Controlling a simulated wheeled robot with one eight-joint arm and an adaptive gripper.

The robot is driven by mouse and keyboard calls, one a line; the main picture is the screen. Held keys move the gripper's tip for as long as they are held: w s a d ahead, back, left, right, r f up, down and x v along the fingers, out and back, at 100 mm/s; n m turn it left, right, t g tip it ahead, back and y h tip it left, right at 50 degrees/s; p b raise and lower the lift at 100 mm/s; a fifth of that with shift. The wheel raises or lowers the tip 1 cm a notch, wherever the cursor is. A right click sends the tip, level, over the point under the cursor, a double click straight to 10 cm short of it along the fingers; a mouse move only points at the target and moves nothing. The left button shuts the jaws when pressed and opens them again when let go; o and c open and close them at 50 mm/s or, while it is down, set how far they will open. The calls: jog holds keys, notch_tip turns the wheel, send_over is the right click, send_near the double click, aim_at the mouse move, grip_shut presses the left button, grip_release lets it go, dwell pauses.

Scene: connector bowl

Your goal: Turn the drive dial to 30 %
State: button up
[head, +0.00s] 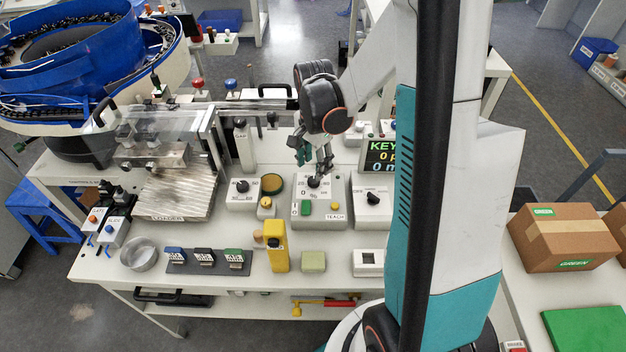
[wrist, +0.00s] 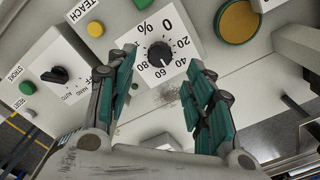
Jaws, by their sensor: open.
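The drive dial (head: 314,182) is a black knob on a white plate on the middle grey box marked TEACH. In the wrist view the dial (wrist: 160,54) has a printed scale with 0, 20, 40, 60, 80 and a % sign. I cannot read its pointer surely. My gripper (head: 315,161) points down just above the dial, with its teal-padded fingers apart. In the wrist view my open gripper (wrist: 161,66) has one finger on each side of the dial's picture. I see no clear contact with the knob.
A selector box (head: 372,200) stands close on the right. The TEACH box has green (head: 306,208) and yellow buttons. A yellow bottle-like block (head: 277,247) stands in front.

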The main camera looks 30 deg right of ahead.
aim_at(314, 180)
notch_tip(314, 180, down, 6)
jog(key=shift+r+b, duration=0.1)
jog(key=shift+b, duration=0.75)
jog(key=c, duration=1.1)
